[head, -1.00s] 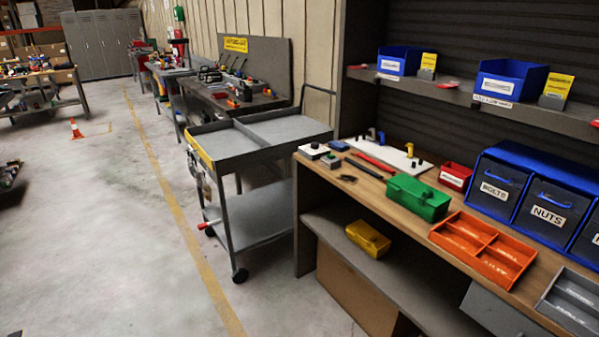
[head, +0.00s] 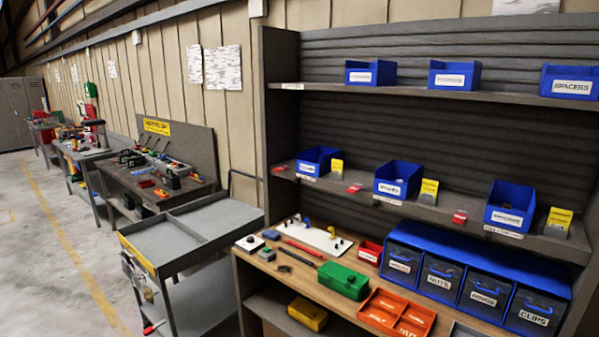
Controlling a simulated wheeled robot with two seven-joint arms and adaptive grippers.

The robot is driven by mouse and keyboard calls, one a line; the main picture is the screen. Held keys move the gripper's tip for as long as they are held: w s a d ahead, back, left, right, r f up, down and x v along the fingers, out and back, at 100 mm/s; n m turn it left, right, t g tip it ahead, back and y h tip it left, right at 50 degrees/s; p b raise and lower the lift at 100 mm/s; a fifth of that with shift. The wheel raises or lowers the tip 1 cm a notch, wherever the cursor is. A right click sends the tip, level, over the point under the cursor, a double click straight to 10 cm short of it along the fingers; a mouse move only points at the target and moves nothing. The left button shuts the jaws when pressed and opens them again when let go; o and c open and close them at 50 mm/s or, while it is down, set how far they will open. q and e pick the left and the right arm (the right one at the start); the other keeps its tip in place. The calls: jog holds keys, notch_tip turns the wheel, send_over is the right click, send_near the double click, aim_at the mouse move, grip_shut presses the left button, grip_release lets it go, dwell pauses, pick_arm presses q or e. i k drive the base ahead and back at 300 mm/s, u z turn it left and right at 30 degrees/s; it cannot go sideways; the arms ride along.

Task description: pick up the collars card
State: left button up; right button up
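Three yellow cards in grey holders stand on the middle shelf (head: 450,222) in the head view. One card (head: 336,167) is beside the left blue bin (head: 318,160). A second card (head: 429,190) is beside the middle blue bin (head: 398,180). A third card (head: 559,219) is beside the right blue bin (head: 510,206). Their print is too small to read, so I cannot tell which is the collars card. Small red pieces lie on the shelf near the bins. Neither of my grippers is in view.
Below the shelf is a wooden bench (head: 290,285) with a green box (head: 343,281), orange trays (head: 397,312) and a blue-framed drawer unit (head: 470,278). Blue bins, one labelled SPACERS (head: 571,82), stand on the upper shelf. A grey cart (head: 190,240) is left of the bench. Floor is open farther left.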

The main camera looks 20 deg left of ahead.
aim_at(337, 166)
jog(key=u, duration=0.65)
jog(key=i, duration=1.05)
jog(key=u, duration=0.45)
jog(key=i, duration=1.4)
jog(key=z, duration=0.3)
